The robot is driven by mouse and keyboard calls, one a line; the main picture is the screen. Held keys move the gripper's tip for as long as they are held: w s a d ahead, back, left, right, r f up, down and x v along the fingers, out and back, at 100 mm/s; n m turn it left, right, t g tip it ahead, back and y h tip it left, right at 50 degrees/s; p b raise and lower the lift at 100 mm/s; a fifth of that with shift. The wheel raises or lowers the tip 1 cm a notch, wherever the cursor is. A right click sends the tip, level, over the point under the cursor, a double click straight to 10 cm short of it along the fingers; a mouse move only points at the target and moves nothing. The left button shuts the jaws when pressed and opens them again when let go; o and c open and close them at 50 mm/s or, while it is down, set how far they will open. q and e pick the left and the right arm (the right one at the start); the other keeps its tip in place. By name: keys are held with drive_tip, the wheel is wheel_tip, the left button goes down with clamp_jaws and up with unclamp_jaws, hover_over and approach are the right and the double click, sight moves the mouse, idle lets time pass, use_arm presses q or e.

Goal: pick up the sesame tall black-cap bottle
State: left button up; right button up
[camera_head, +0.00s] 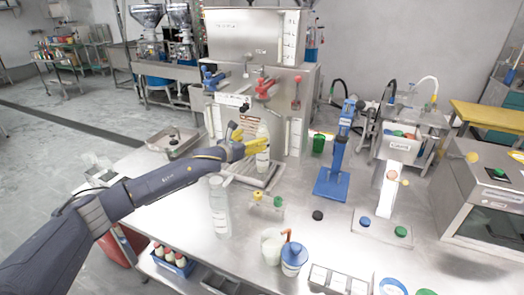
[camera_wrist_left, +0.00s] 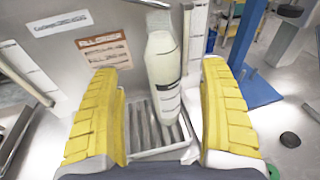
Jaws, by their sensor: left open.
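A tall whitish bottle (camera_head: 262,160) with a dark-printed label stands upright on the slatted drip tray (camera_head: 243,179) in front of the steel machine. It also shows in the left wrist view (camera_wrist_left: 164,85); no black cap can be made out there, and the label is too small to read. My left gripper (camera_head: 247,147) is open, its yellow fingers at the bottle's upper part. In the left wrist view the bottle is between and beyond the fingers, with a gap on both sides. My right gripper is not in view.
A clear tall bottle (camera_head: 219,208) stands at the front, below my left arm. A blue press stand (camera_head: 332,180) is to the right. The steel machine (camera_head: 258,100) closes off the back.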

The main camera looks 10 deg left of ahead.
sight(259, 135)
use_arm(q)
drive_tip(key=shift+w+d+f, duration=0.2)
drive_tip(key=shift+w+d, duration=0.15)
drive_tip(key=shift+w, duration=0.1)
drive_tip(key=shift+x, duration=3.15)
drive_tip(key=shift+r, duration=0.1)
drive_tip(key=shift+c, duration=0.3)
drive_tip(key=c, duration=1.5)
drive_tip(key=shift+r, duration=0.1)
drive_tip(key=shift+c, duration=0.7)
drive_tip(key=shift+r, duration=0.1)
